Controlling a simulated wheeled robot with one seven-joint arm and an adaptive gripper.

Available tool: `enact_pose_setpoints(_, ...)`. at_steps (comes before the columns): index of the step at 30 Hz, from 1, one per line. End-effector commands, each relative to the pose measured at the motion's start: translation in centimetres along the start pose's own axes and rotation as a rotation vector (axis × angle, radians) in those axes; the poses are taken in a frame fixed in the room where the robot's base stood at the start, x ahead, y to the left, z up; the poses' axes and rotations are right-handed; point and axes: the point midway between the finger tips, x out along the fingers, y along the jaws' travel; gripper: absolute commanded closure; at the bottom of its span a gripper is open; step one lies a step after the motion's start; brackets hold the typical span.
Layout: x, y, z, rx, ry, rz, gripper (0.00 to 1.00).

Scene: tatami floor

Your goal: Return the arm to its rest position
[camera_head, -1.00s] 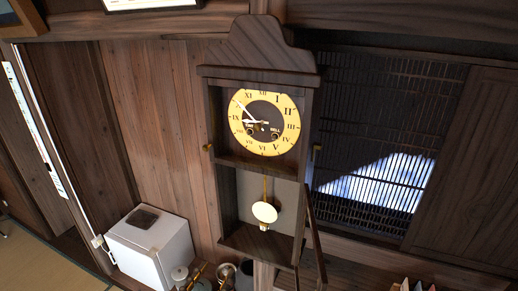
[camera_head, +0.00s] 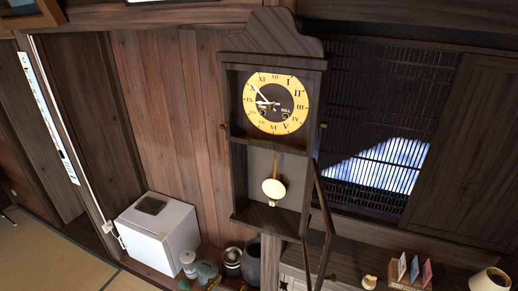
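My arm and gripper are not in the head camera view, so the arm's pose and the gripper's state are hidden. A tall dark wooden pendulum clock (camera_head: 279,135) stands in the middle of the view. Its yellow dial (camera_head: 275,103) and round pale pendulum bob (camera_head: 273,188) show. The narrow lower door (camera_head: 318,215) of the clock hangs open at its right side.
A small white fridge (camera_head: 158,235) stands at lower left. Several jars and pots, among them a dark grey pot (camera_head: 252,262), sit beside it. A wooden cabinet top (camera_head: 345,262) at lower right holds a card holder (camera_head: 410,273) and a cup (camera_head: 490,280). Tatami floor (camera_head: 45,260) shows at far left.

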Motion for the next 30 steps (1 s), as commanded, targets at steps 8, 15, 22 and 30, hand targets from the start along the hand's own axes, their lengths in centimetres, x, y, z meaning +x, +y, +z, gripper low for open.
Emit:
enact_pose_setpoints(8, 0.0, -5.9, -4.1, 0.203, 0.224, -0.197, 0.55)
enact_pose_setpoints(15, 0.6, -12.7, -9.0, 0.583, 0.451, -0.531, 0.55)
enact_pose_setpoints(22, 0.8, -17.0, -13.2, 1.084, 0.616, -0.88, 0.55)
enact_pose_setpoints(30, 2.6, -19.3, -15.2, 1.65, 0.692, -1.14, 0.55)
